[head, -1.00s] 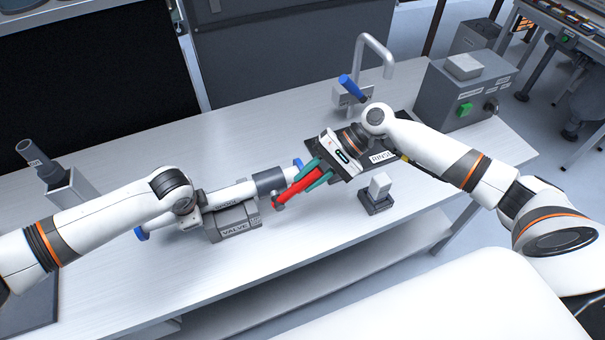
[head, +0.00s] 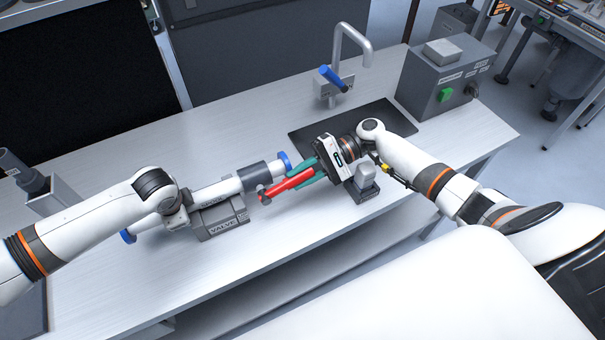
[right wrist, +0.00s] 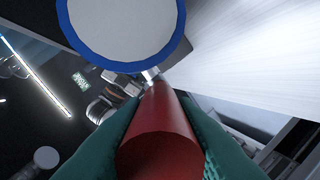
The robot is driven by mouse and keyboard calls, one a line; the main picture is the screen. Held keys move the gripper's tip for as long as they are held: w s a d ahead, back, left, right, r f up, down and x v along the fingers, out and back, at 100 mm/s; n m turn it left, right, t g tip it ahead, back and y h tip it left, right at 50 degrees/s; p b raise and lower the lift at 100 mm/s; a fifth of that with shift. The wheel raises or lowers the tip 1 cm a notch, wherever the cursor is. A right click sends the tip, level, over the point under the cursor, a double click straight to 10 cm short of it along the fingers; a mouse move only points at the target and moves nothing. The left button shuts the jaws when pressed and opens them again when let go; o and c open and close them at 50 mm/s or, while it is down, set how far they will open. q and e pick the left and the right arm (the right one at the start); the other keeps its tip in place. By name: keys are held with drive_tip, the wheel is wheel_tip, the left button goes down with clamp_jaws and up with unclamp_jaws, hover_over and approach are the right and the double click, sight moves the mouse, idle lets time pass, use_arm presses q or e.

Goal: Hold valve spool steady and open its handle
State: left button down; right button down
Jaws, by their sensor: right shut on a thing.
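The valve spool (head: 218,193), a white pipe with a dark grey collar and blue-rimmed ends, lies across a grey block labelled VALVE (head: 222,228). Its red handle (head: 285,187) sticks out to the right and slightly up in the head view. My right gripper (head: 312,172) is shut on the red handle, with green fingers on both sides. The right wrist view shows the handle (right wrist: 160,125) between the fingers, and the spool's blue-rimmed end (right wrist: 122,25) close by. My left gripper (head: 180,217) is at the spool's left part; its fingers are hidden.
A small grey block on a dark stand (head: 364,193) is right beside my right gripper. Behind are a dark mat (head: 302,137), a tap with a blue lever (head: 333,78) and a grey control box (head: 440,85). The table front is clear.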

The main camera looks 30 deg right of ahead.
drive_tip(key=shift+s+a+f, duration=0.1)
drive_tip(key=shift+a+f, duration=0.05)
drive_tip(key=shift+f, duration=0.05)
drive_tip(key=c, duration=1.1)
unclamp_jaws()
drive_tip(key=shift+a, duration=0.1)
drive_tip(key=shift+c, duration=0.2)
drive_tip(key=shift+r, duration=0.1)
drive_tip(key=shift+r, duration=0.2)
wheel_tip(320, 180, up, 10)
drive_tip(key=shift+f, duration=0.15)
